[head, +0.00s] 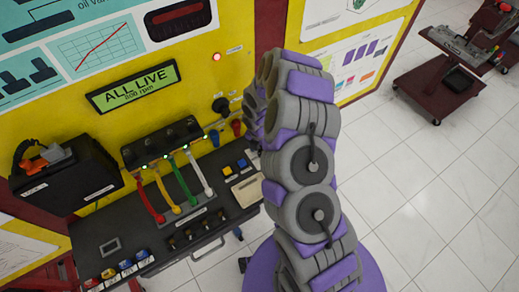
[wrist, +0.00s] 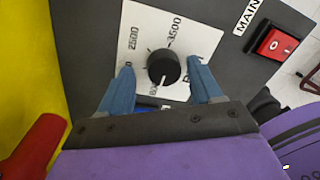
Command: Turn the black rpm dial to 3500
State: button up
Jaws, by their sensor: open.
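The black rpm dial (wrist: 164,67) is a round knob on a white scale plate (wrist: 199,36) in the wrist view. The scale shows 2500 at upper left and 3500 at upper right. A white mark on the dial points down, toward a partly hidden number near the bottom. My gripper (wrist: 161,76) is open, with one blue finger on each side of the dial and a visible gap at both sides. In the head view my arm hides the gripper and the dial. The display (head: 133,87) reads ALL LIVE, 800 rpm.
In the wrist view a red MAIN switch (wrist: 276,43) is at upper right and a red part (wrist: 38,148) at lower left. In the head view colored levers (head: 170,186) and a black box (head: 70,176) stand on the bench. A red cart (head: 450,82) is at the far right.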

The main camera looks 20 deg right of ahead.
jog(key=shift+d, duration=0.75)
jog(key=shift+c, duration=2.1)
jog(key=shift+s+a, duration=0.1)
jog(key=shift+a, duration=0.6)
jog(key=c, duration=0.4)
jog(key=shift+d, duration=0.15)
jog(key=shift+c, duration=1.2)
